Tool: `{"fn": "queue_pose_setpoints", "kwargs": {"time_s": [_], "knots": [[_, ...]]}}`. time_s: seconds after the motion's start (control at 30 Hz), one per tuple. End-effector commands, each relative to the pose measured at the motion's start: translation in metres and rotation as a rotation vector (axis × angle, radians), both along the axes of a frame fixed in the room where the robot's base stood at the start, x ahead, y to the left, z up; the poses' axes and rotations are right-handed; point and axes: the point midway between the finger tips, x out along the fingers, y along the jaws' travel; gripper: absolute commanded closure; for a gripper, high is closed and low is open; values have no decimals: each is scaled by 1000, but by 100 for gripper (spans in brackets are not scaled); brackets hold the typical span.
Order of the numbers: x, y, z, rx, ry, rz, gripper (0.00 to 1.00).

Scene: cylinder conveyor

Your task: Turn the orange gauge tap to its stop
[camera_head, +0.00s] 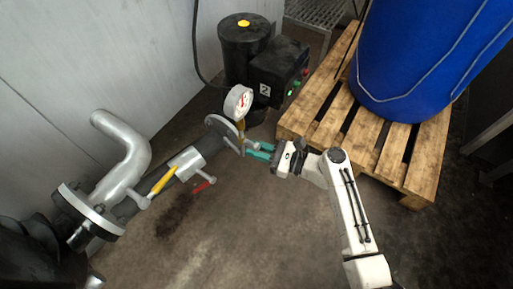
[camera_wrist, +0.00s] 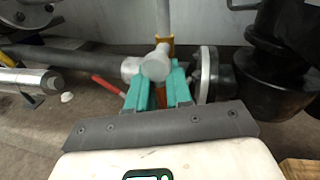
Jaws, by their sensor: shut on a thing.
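The gauge (camera_head: 238,102) has a white face and stands above the flange at the right end of the pipe. A yellow-orange piece (camera_head: 241,126) shows just under it in the head view. My gripper (camera_head: 258,150) reaches in from the right with teal fingers at the tap below the gauge. In the wrist view my gripper (camera_wrist: 159,92) is shut on the orange tap (camera_wrist: 161,98), of which only a small strip shows between the fingers. A grey round fitting (camera_wrist: 156,65) covers part of the view beyond. The tap's exact angle cannot be told.
A yellow lever (camera_head: 164,181) and a red lever (camera_head: 201,187) sit on the pipe to the left. A black pump with a control box (camera_head: 279,72) stands behind. A wooden pallet (camera_head: 330,110) with a blue drum (camera_head: 420,55) is at the right. Floor in front is clear.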

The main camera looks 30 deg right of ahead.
Motion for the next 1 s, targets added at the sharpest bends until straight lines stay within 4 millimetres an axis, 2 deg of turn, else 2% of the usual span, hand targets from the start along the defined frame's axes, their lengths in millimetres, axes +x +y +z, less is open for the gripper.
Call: {"fn": "queue_pose_setpoints", "kwargs": {"time_s": [1.0], "knots": [[6,-12,9,-809,-466,1,100]]}}
